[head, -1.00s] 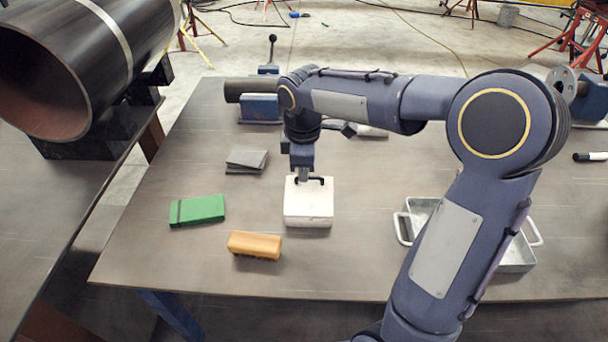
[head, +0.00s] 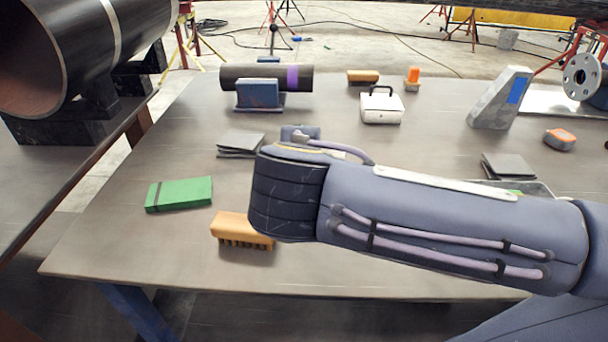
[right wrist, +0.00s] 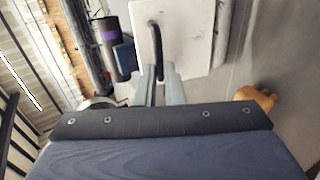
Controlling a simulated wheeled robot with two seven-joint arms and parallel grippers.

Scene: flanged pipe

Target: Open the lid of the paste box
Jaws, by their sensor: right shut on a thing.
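My right gripper (right wrist: 158,74) is shut on the black handle (right wrist: 154,42) of a white lid (right wrist: 192,42) in the right wrist view. The lid's flat face fills the top middle there. A white strip (right wrist: 222,28) shows along its right side; I cannot tell whether it is the box wall. In the head view my right wrist and forearm hide the near white box and the gripper, so how far the lid is open cannot be told. Another white box with a black handle (head: 381,110) stands at the back of the table. My left gripper is out of view.
A green box (head: 180,194), an orange brush (head: 241,231) and grey pads (head: 240,144) lie at the left. A dark pipe with a purple band (head: 240,77) rests on a blue stand (head: 258,95). A grey wedge block (head: 497,102) stands far right.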

